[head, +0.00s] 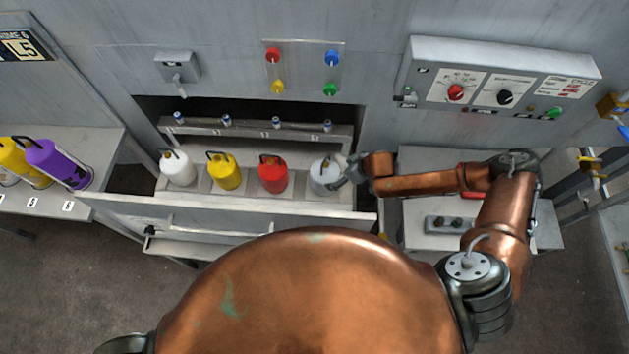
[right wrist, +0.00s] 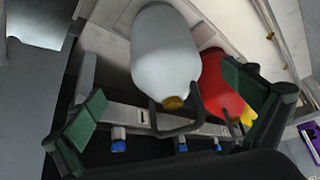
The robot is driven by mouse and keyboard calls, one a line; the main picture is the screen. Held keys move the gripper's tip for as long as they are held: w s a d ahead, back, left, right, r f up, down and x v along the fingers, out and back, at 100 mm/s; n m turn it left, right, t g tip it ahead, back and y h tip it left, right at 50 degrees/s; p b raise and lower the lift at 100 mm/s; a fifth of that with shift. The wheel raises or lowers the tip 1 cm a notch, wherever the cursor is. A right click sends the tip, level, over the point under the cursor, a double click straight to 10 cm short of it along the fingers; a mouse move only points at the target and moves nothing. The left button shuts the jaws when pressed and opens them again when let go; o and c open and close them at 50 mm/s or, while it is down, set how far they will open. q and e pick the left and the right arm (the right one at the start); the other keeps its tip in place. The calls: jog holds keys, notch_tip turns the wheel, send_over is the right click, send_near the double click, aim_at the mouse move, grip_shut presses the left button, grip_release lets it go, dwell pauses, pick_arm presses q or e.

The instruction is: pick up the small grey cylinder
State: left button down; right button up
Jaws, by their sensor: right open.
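The small grey cylinder (head: 323,174) stands at the right end of the row in the conveyor tray, with a dark handle on top. My right gripper (head: 345,178) is at its right side in the head view. In the right wrist view the grey cylinder (right wrist: 165,55) shows between the two green-padded fingers of the open right gripper (right wrist: 166,108), with its handle toward the palm. I cannot tell whether a finger touches it. My left gripper is not in view.
A red cylinder (head: 272,174) stands just left of the grey one, then a yellow one (head: 223,172) and a white one (head: 178,167). The tray's front wall (head: 230,208) and the wall panel (head: 505,80) are close by.

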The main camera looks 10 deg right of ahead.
aim_at(330, 171)
jog(key=w+a, duration=0.1)
jog(key=w+a+f, duration=0.1)
jog(key=a, duration=0.1)
jog(key=shift+y, duration=0.3)
jog(key=x, duration=0.6)
jog(key=shift+w+d, duration=0.25)
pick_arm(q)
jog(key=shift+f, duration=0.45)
pick_arm(e)
jog(key=shift+c, duration=0.4)
jog(key=shift+c, duration=0.8)
jog(key=c, duration=1.7)
jog(key=shift+w+r, duration=0.1)
jog(key=shift+r, duration=0.15)
jog(key=shift+c, duration=0.4)
